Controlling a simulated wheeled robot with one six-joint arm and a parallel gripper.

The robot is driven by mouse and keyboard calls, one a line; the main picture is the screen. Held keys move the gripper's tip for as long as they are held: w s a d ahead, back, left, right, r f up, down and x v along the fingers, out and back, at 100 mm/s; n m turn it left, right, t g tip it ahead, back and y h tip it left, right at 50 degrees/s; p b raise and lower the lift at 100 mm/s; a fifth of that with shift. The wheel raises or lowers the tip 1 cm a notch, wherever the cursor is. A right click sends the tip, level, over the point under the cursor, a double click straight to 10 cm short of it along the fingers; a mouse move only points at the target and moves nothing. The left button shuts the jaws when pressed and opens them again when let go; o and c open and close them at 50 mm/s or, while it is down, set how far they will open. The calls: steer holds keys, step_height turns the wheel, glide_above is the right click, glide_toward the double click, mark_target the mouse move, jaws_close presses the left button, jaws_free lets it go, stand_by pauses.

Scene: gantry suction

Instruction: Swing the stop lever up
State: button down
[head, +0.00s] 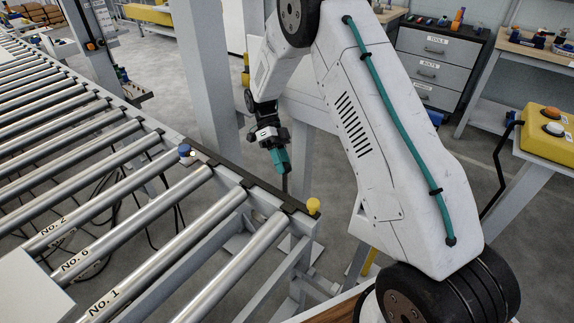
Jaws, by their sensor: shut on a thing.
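My gripper (281,168), with teal fingers, points downward just beyond the right-hand side rail of the roller conveyor. It is shut on a slim dark piece (285,184), which looks like the stop lever. The fingers hide most of the piece, and only a short length shows below them. I cannot tell its exact angle or where it pivots.
The roller conveyor (140,205) fills the left, with numbered rollers. A grey post (202,75) rises behind. A yellow button box (545,132) is at right.

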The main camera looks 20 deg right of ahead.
steer(key=shift+w+a+f, duration=0.2)
steer(key=shift+a+f, duration=0.05)
steer(key=shift+f, duration=0.1)
steer(key=c, duration=1.3)
jaws_free()
steer(key=o, duration=0.3)
steer(key=shift+w+f, duration=0.1)
steer(key=shift+w, duration=0.05)
steer(key=shift+d, duration=0.1)
steer(key=v, duration=0.8)
